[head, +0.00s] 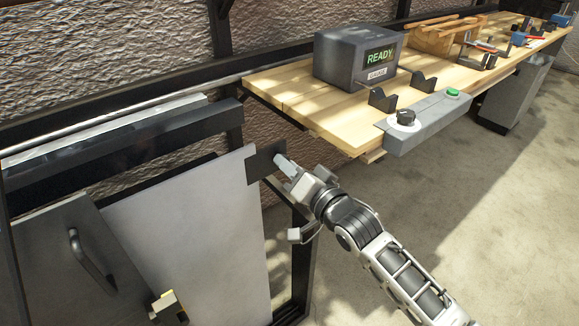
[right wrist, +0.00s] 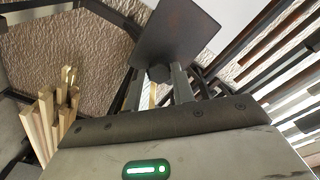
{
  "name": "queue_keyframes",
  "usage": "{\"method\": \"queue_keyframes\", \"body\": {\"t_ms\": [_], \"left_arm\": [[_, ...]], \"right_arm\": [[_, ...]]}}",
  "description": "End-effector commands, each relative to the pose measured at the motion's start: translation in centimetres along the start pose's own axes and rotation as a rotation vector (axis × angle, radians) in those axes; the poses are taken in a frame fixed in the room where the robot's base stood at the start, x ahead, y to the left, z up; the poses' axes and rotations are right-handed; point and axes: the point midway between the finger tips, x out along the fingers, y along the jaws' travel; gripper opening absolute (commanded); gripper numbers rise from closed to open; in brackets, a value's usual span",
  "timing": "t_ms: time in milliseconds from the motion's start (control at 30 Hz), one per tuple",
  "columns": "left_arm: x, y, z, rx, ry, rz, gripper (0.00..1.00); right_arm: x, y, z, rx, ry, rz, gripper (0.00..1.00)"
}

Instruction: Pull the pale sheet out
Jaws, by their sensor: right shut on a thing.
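The pale sheet (head: 190,235) is a large flat light-grey panel standing upright in a dark rack in the head view. A dark square tab (head: 263,164) sits at its upper right corner. My right gripper (head: 284,165) is at the tab's right side and is shut on it. In the right wrist view the dark tab (right wrist: 178,32) stands up beyond my fingers (right wrist: 160,80). The join between tab and sheet is not clear.
A grey door with a handle (head: 90,262) covers the sheet's lower left. The rack's dark top bar (head: 130,142) runs above. A wooden bench (head: 290,92) with a grey READY box (head: 350,58) stands at right. Wood laths (right wrist: 48,120) show in the wrist view. Floor at right is clear.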

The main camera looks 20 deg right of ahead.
Motion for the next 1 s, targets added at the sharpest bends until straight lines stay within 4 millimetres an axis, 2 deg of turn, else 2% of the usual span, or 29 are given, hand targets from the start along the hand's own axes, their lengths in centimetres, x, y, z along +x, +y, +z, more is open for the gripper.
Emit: {"method": "queue_keyframes", "body": {"t_ms": [100,233,567,600,667,1000], "left_arm": [[-0.1,0.0,-0.1,0.000,-0.001,0.000,0.00],[-0.1,0.0,-0.1,0.000,-0.003,0.000,0.00],[-0.1,0.0,0.2,-0.001,-0.009,0.000,0.00],[-0.1,0.0,0.2,-0.001,-0.009,0.000,0.00],[-0.1,0.0,0.2,-0.001,-0.009,0.000,0.00],[-0.1,0.0,0.1,-0.001,-0.008,-0.001,0.00]], "right_arm": [[0.1,1.9,-1.9,-0.011,0.001,0.008,0.00],[0.2,3.2,-3.2,-0.008,0.003,0.010,0.00],[0.2,3.5,-3.5,-0.003,0.004,0.008,0.00],[0.2,3.5,-3.5,-0.002,0.004,0.008,0.33],[0.2,3.5,-3.5,-0.002,0.004,0.007,0.47],[-0.1,3.5,-3.4,-0.002,0.002,0.007,0.47]]}}
